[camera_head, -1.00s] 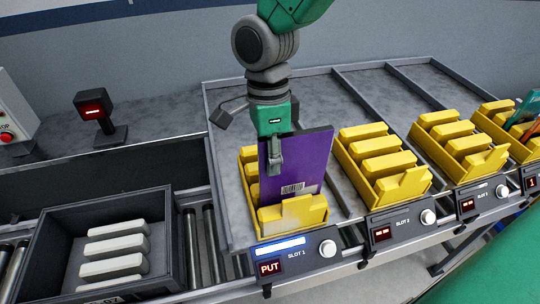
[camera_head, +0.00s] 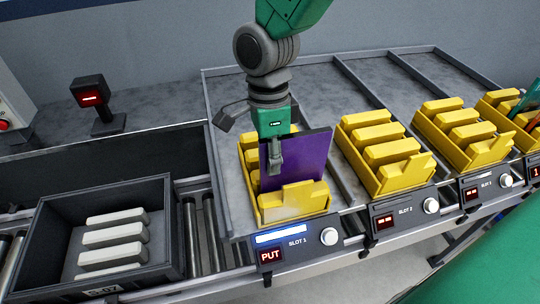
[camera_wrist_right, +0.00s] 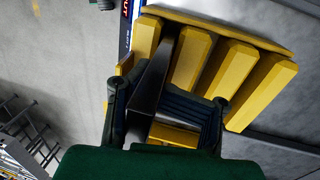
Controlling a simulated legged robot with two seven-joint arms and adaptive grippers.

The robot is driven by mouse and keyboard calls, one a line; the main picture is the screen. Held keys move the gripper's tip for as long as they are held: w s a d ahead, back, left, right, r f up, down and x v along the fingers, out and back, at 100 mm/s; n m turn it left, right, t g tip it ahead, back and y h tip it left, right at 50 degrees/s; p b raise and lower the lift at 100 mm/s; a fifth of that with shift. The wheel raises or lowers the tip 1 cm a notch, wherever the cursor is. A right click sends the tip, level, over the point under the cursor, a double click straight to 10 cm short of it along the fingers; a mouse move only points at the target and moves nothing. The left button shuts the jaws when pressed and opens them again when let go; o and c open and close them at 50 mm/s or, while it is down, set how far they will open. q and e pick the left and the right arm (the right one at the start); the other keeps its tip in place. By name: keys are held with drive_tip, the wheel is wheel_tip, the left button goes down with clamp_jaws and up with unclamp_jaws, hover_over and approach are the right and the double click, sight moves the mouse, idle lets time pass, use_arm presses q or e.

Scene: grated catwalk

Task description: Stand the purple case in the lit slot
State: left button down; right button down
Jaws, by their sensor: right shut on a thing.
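The purple case (camera_head: 303,160) stands nearly upright in the yellow rack of slot 1 in the head view, its lower edge hidden behind the rack's front lip. The yellow rack (camera_head: 300,200) sits behind the lit blue-white bar (camera_head: 281,236) and a display reading PUT. My right gripper (camera_head: 275,158) is shut on the case from above. In the right wrist view my gripper fingers (camera_wrist_right: 170,107) straddle the case (camera_wrist_right: 152,82), seen edge-on and dark beside the yellow dividers (camera_wrist_right: 190,60). My left gripper is not in view.
More yellow racks (camera_head: 385,152) stand to the right, the far one holding colored cases (camera_head: 524,110). A grey tote (camera_head: 45,245) with white dividers sits on rollers at left. A scanner (camera_head: 92,95) with a red light stands behind it.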

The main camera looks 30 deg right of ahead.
drive_tip(key=shift+f, duration=0.45)
drive_tip(key=shift+c, duration=1.6)
unclamp_jaws()
drive_tip(key=shift+r+p, duration=1.7)
drive_tip(key=shift+r, duration=2.3)
